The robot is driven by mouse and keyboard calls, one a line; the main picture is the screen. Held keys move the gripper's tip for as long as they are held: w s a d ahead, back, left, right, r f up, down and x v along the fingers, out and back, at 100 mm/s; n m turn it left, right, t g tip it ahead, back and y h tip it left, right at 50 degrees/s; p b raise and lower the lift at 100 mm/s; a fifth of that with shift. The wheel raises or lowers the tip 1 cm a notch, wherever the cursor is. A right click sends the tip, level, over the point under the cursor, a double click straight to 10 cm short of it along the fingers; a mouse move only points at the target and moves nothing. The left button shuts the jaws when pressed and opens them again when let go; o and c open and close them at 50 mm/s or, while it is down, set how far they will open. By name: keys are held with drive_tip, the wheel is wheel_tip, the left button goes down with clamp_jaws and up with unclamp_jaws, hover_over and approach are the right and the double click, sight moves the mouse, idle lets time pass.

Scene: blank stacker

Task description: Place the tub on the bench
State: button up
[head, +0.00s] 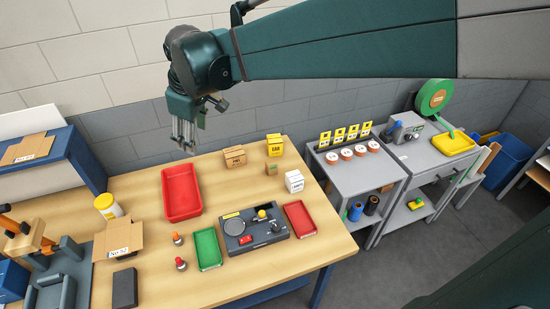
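A white tub with a yellow lid (107,207) stands on the left part of the wooden bench (145,200), behind an open cardboard box. My gripper (184,144) hangs in the air above the back of the bench, fingers pointing down, to the right of the tub and well apart from it. I see nothing held in it. Its fingers are small and overlap, so I cannot tell how far apart they are.
A red tray (181,193) lies below my gripper in the picture. The open cardboard box (119,238), green tray (207,249), grey device (251,229) and small red tray (299,218) crowd the front. Small cartons (235,156) stand at the back. Grey carts (385,185) stand right.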

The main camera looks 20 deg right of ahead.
drive_tip(key=s+d+f+m+t, duration=0.1)
drive_tip(key=s+d+m, duration=0.2)
drive_tip(key=s+d, duration=0.4)
drive_tip(key=s+d+f+m+t, duration=0.1)
drive_tip(key=s+d+m, duration=0.3)
drive_tip(key=s, duration=0.5)
drive_tip(key=s+d+f+m+t+h, duration=0.1)
drive_tip(key=s+d+f+m, duration=0.1)
drive_tip(key=s+d, duration=0.6)
drive_tip(key=shift+d+f+m+t, duration=0.25)
drive_tip(key=shift+d+m+t, duration=0.05)
drive_tip(key=shift+d+m, duration=0.45)
drive_tip(key=shift+f, duration=0.1)
